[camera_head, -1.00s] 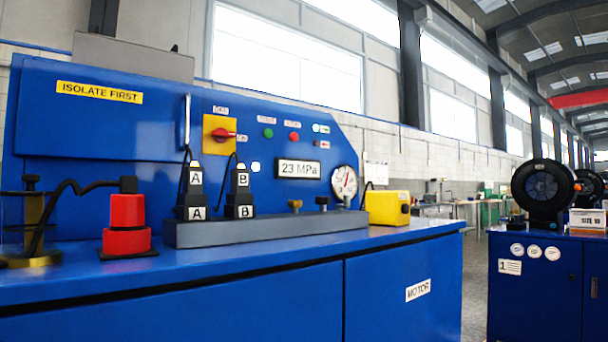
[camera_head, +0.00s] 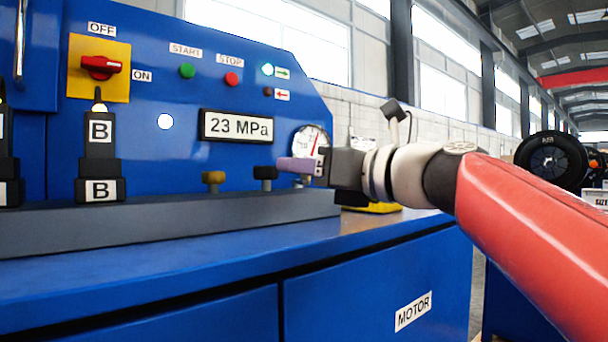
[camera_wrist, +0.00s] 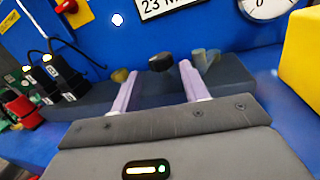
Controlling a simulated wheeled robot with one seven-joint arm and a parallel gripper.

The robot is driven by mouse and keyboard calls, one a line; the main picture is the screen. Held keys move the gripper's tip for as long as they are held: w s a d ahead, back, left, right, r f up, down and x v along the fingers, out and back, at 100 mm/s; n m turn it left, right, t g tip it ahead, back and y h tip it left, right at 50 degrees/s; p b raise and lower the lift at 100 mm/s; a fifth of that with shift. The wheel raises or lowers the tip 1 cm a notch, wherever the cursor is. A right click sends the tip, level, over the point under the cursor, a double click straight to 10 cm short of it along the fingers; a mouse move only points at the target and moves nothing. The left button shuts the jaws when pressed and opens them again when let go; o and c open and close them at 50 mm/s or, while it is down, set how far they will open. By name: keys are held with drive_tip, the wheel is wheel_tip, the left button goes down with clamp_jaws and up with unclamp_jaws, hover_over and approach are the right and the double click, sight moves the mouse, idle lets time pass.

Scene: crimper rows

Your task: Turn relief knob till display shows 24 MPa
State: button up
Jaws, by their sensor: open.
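The display (camera_head: 237,126) on the blue panel reads 23 MPa; its lower edge also shows in the wrist view (camera_wrist: 165,5). Below it, a row of knobs stands on the grey block: a brass one (camera_head: 213,179), a black one (camera_head: 264,174) and a greyish one (camera_wrist: 206,58). No label tells which is the relief knob. My gripper (camera_head: 284,165) is at the right end of the row, its lilac fingers apart. In the wrist view my gripper (camera_wrist: 157,70) is open, and the black knob (camera_wrist: 161,62) shows between the fingertips. I cannot tell whether they touch it.
A round gauge (camera_head: 311,140) is behind my gripper. The red switch (camera_head: 101,67), green start button (camera_head: 187,71) and red stop button (camera_head: 232,79) are above. Plugs marked B (camera_head: 100,150) stand left on the grey block (camera_head: 150,222). A yellow box (camera_wrist: 304,50) is at right.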

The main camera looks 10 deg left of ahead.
sight(266, 170)
drive_tip(key=shift+w+a+f+n+g, duration=0.35)
drive_tip(key=shift+a+n+g, duration=0.1)
drive_tip(key=shift+n, duration=0.35)
drive_tip(key=p+x, duration=0.1)
drive_tip(key=x, duration=0.6)
drive_tip(key=shift+a, duration=0.15)
drive_tip(key=c, duration=0.7)
drive_tip(key=shift+h, duration=0.3)
